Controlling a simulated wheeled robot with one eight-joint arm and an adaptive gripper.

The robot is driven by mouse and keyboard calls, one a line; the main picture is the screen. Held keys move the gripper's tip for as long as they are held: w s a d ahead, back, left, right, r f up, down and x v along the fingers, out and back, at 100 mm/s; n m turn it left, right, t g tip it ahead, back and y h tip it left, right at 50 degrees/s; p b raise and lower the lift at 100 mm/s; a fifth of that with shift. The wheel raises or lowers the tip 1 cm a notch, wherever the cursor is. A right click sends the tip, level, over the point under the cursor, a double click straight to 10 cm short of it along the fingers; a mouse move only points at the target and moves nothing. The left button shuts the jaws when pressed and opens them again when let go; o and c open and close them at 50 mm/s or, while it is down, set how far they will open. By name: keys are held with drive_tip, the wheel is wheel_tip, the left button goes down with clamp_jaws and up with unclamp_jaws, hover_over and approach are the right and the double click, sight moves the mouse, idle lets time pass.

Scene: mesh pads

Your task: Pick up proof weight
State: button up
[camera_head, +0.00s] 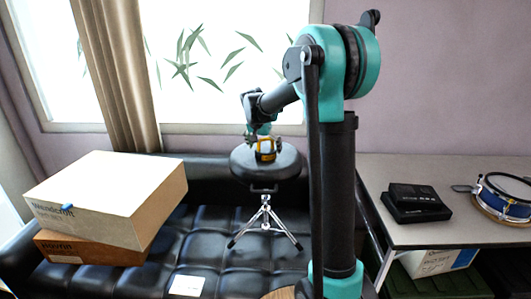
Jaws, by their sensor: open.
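No thing here can be surely named as the proof weight. A small yellow and dark object (266,155) shows on the black round stool seat (250,165), and it may be the weight. My gripper (264,142) is over the seat, right at this object, with its fingers pointing down. The fingers are open but small and dark, and they partly hide the object. I cannot tell whether they touch it.
Stacked boxes (105,185) with a small blue item (67,207) are at left. At right, a table (410,170) holds a black case (415,203) and a blue drum (505,195).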

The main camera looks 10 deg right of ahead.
drive_tip(key=shift+w+d+f, duration=0.1)
drive_tip(key=shift+f, duration=0.3)
drive_tip(key=c, duration=1.9)
